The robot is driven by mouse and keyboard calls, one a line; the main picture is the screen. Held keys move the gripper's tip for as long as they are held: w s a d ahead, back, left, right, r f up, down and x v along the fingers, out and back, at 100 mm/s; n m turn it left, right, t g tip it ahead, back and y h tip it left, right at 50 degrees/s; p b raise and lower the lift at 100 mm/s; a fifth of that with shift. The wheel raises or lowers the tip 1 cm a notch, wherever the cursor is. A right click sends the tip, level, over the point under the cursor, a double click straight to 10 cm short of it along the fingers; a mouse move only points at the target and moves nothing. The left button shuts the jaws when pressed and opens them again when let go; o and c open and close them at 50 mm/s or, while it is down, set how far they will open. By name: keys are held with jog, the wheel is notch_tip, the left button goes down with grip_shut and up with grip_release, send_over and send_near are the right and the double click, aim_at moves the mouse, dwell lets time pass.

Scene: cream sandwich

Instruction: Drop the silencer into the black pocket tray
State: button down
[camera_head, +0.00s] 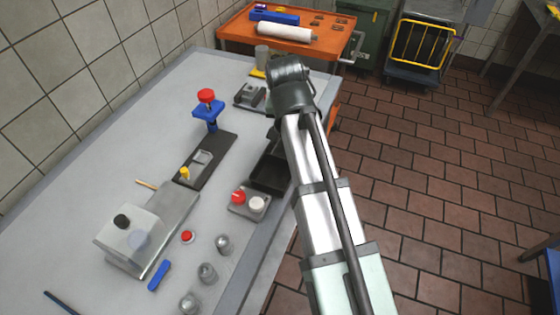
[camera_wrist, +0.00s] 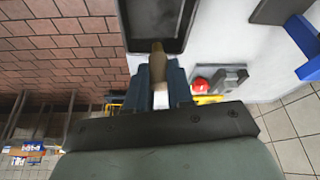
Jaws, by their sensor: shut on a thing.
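The black pocket tray (camera_head: 270,172) lies at the right side of the grey table in the head view, partly covered by my arm. It also shows at the top of the wrist view (camera_wrist: 187,40). My gripper (camera_wrist: 158,72) is shut on a small piece with a brownish-gold tip, which looks like the silencer (camera_wrist: 158,55). In the wrist view the tip overlaps the tray's near rim; its height above the tray cannot be told. In the head view my gripper and the held piece are hidden behind my arm.
A fixture with a red knob and blue block (camera_head: 208,108) stands left of the tray. A small plate with red and white caps (camera_head: 248,204) sits just in front of it. Several grey fittings (camera_head: 207,273) stand nearer. An orange cart (camera_head: 285,35) is at the back.

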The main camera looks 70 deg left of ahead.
jog(key=m, duration=0.1)
jog(key=d+m, duration=0.1)
jog(key=shift+w+d+f+m+t+h, duration=0.1)
jog(key=shift+w+f+m+t+h, duration=0.1)
jog(key=shift+m+t+h, duration=0.2)
jog(key=shift+f, duration=3)
jog(key=c, duration=0.9)
grip_release()
jog(key=shift+r, duration=0.1)
jog(key=v, duration=1.3)
jog(key=shift+s+d+r, duration=0.15)
jog(key=shift+r, duration=0.2)
